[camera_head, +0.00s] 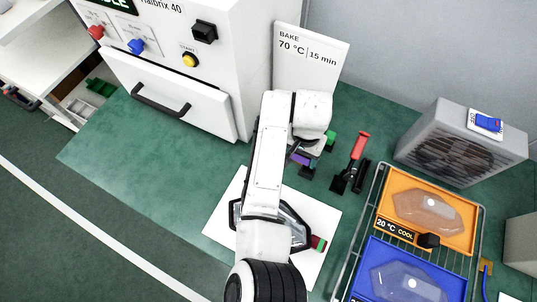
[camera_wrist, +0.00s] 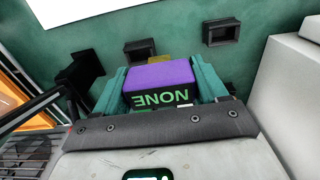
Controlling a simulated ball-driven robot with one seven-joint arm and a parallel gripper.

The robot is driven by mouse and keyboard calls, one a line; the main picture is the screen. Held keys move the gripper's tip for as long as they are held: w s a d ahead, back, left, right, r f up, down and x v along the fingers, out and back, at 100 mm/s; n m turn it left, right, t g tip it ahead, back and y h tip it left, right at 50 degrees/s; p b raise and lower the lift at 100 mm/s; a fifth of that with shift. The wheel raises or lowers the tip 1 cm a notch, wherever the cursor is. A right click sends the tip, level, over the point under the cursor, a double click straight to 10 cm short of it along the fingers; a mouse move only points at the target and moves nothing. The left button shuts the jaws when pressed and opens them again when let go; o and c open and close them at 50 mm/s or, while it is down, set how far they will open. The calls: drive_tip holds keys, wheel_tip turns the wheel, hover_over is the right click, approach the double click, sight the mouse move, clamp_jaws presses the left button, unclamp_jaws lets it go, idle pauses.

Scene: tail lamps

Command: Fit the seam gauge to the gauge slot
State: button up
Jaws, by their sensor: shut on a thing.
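My gripper (camera_wrist: 162,80) is shut on a block with a purple top and a dark face bearing green letters "NONE", which I take to be the seam gauge (camera_wrist: 160,72). The letters are upside down in the wrist view. The gauge also shows as a small purple patch in the head view (camera_head: 301,158), partly hidden by my gripper. Two dark rectangular frames, one (camera_wrist: 141,52) and another (camera_wrist: 222,32), are on the green bench beyond the gauge. I cannot tell which is the gauge slot. The gauge appears apart from both.
A red-handled clamp (camera_head: 359,148) stands right of my gripper. A wire rack (camera_head: 372,218) holds an orange tray (camera_head: 387,186) and a blue tray (camera_head: 372,255). A fan unit (camera_head: 455,140) is at the right. The oven (camera_head: 175,85) and BAKE sign (camera_head: 310,60) stand behind.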

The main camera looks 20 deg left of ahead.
drive_tip(key=shift+s+a+f+b, duration=0.1)
drive_tip(key=shift+a+b, duration=0.7)
drive_tip(key=shift+a, duration=1.35)
drive_tip(key=shift+s+a+b, duration=0.1)
drive_tip(key=shift+a+b, duration=0.7)
drive_tip(key=shift+a, duration=1.7)
drive_tip(key=shift+p, duration=0.35)
drive_tip(key=shift+f, duration=0.15)
drive_tip(key=shift+f+b, duration=0.8)
drive_tip(key=shift+f, duration=0.5)
drive_tip(key=shift+f+p, duration=0.1)
drive_tip(key=shift+p, duration=0.2)
drive_tip(key=shift+f+b, duration=0.6)
drive_tip(key=shift+f, duration=0.35)
